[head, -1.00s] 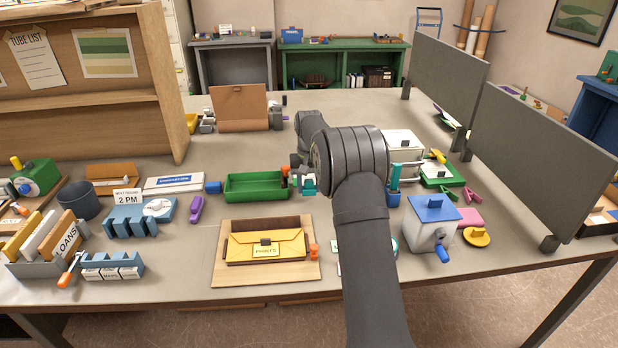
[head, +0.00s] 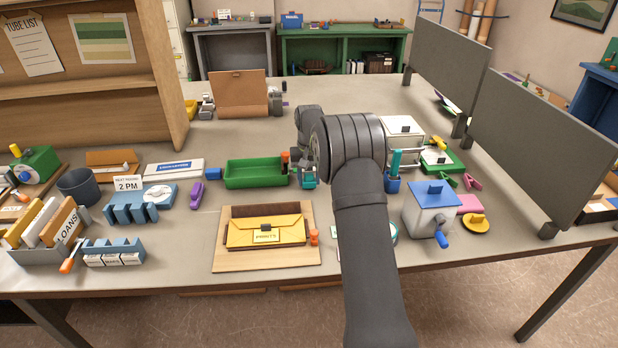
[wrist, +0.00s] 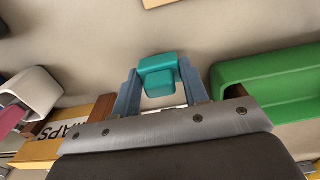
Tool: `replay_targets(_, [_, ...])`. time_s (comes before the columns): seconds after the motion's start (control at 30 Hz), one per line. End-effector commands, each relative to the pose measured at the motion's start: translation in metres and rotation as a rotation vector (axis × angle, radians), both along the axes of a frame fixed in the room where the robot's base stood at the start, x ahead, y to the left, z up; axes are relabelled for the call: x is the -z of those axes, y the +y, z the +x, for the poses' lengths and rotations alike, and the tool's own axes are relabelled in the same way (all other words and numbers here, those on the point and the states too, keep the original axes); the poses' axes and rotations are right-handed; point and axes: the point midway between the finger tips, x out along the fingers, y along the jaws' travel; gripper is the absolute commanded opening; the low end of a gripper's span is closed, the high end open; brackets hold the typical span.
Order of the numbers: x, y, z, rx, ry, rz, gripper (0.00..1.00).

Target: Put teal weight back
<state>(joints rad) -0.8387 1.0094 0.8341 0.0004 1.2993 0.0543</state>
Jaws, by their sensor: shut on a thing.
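The teal weight is a small rounded block. In the wrist view the teal weight (wrist: 158,72) sits between the two fingers of my gripper (wrist: 158,90), which is shut on it. The tabletop shows beyond it. In the head view my gripper (head: 308,178) is just right of the green tray, low over the table, with a bit of teal at its tips. My own arm hides part of that area. I cannot tell whether the weight touches the table.
The green tray (head: 254,183) is close on the left in the head view. A yellow folder (head: 265,231) lies on a board in front. A blue cup (head: 392,184) and a white box with a blue lid (head: 430,207) stand to the right.

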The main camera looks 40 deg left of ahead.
Motion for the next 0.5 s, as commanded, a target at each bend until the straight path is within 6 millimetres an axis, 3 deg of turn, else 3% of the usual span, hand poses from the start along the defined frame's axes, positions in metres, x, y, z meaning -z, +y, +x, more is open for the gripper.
replay_targets(0.5, [0.0081,0.0003,0.0003,0.000,-0.001,0.001,0.05])
